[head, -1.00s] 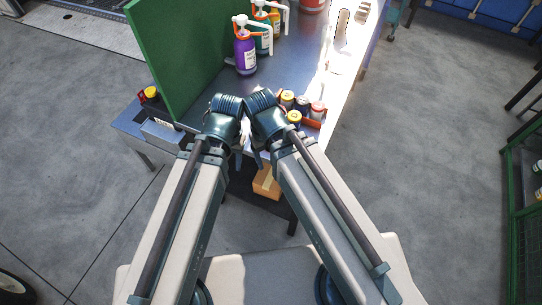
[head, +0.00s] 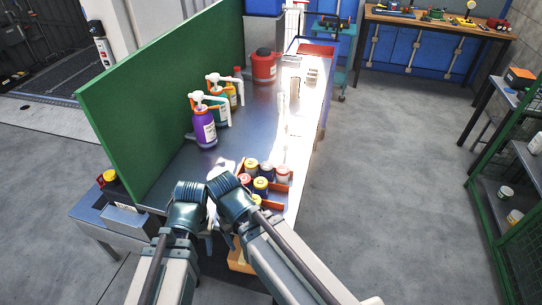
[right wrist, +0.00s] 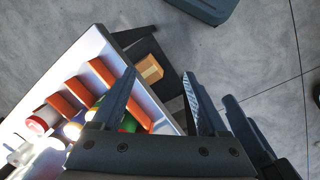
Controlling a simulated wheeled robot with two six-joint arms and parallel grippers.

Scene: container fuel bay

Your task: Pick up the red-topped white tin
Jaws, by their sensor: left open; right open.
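A white tin with a pale red top (head: 283,173) stands at the right of an orange rack on the bench. A red and white tin, apparently the same one, shows at the left of the right wrist view (right wrist: 40,122). A second red-topped tin (head: 245,180) stands at the rack's left, its body mostly hidden. My left gripper (head: 210,242) is open and points down near the bench's front edge, mostly hidden by the arms. My right gripper (right wrist: 158,77) is open and empty, apart from the tins. In the head view my right arm hides its fingers.
Several yellow-topped tins (head: 261,186) crowd the orange rack (head: 273,205). A purple pump bottle (head: 204,128) and other bottles stand farther back, with a red canister (head: 264,66) behind. A green panel (head: 150,100) bounds the bench's left. A cardboard box (right wrist: 149,69) lies below the bench.

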